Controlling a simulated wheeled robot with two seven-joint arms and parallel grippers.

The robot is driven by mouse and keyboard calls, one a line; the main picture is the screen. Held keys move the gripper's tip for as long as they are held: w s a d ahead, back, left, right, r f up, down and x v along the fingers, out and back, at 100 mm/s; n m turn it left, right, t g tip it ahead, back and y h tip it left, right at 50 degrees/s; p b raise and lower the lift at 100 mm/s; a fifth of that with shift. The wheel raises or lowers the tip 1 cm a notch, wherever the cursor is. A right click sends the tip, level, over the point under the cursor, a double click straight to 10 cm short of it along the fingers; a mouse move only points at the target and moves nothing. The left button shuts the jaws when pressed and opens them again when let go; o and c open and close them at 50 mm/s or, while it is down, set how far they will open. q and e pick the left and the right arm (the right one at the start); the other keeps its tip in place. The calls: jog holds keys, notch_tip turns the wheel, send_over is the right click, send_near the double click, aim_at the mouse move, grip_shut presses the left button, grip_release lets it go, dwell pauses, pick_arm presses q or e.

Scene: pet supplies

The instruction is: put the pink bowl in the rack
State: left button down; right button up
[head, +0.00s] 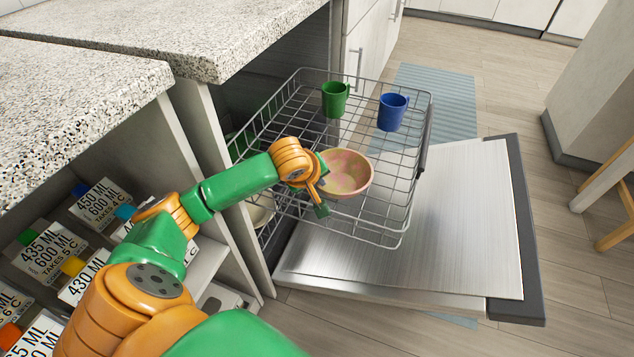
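The pink bowl (347,174) is upright over the wire rack (397,236), at the middle of the rack's near half. I cannot tell whether it rests on the wires or is held just above them. My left gripper (320,188) is at the bowl's left rim, with a finger showing outside the wall. Whether the fingers are closed on the rim is not clear. My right gripper is not in view.
A green mug (335,99) and a blue mug (392,112) stand in the rack's far part. The open dishwasher door (455,240) lies below. Stone counters (150,35) and a shelf of labelled boxes (100,203) are at left.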

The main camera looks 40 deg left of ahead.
pick_arm(q)
jog(key=c, duration=1.1)
grip_release()
jog(key=shift+o, duration=0.2)
jog(key=shift+s+r, duration=0.1)
jog(key=shift+r, duration=0.25)
jog(key=p+v, duration=0.4)
jog(key=v, duration=0.7)
jog(key=shift+s+p, duration=0.2)
jog(key=shift+p, duration=0.15)
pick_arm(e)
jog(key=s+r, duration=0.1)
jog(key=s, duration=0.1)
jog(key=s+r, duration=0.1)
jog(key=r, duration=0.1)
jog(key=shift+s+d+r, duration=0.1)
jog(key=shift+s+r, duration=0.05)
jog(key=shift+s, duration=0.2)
